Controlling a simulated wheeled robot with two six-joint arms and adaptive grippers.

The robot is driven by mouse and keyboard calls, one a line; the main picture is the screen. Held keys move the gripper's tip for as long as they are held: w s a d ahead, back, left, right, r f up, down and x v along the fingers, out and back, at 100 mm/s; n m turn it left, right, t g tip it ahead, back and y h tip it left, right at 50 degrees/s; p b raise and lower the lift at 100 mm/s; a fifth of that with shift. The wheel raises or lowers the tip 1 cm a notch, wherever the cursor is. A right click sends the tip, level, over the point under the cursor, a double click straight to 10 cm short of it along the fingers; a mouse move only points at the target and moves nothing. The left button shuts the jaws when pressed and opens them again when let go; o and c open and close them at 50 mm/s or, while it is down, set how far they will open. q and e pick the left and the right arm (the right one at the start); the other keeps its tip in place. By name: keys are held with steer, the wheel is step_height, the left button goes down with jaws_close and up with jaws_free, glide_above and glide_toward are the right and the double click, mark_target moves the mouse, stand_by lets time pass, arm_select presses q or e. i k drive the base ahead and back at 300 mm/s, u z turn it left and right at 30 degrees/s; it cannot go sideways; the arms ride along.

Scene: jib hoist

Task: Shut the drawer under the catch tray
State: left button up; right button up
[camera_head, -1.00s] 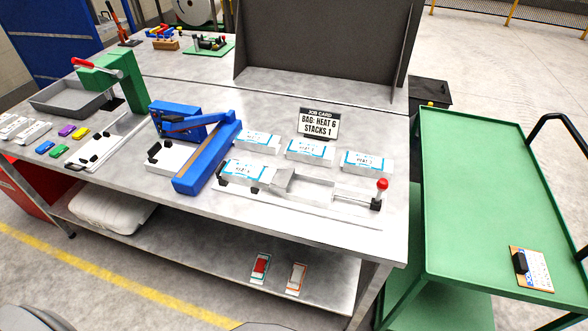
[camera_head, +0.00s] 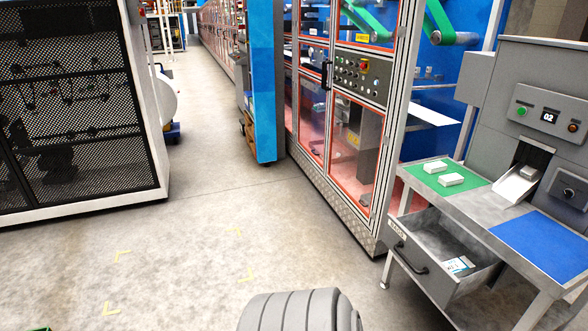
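A grey drawer (camera_head: 436,240) stands pulled out from under a grey bench at the right, and its inside is visible from above. A dark handle (camera_head: 410,259) and a small label are on its front, which faces left. A small packet with a blue and white label (camera_head: 459,265) lies inside. Above it, a pale metal tray (camera_head: 517,187) slopes out of an opening in a grey machine (camera_head: 545,105), with a small pale block at its upper end. Neither of my grippers is in view.
The bench top holds a green mat (camera_head: 470,177) with two white blocks and a blue mat (camera_head: 545,245). A glass-fronted machine (camera_head: 345,130) stands behind the bench. A black mesh cabinet (camera_head: 75,110) is at left. The floor (camera_head: 200,240) between them is clear.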

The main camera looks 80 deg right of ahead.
mark_target(421, 240)
steer(key=z, duration=3.7)
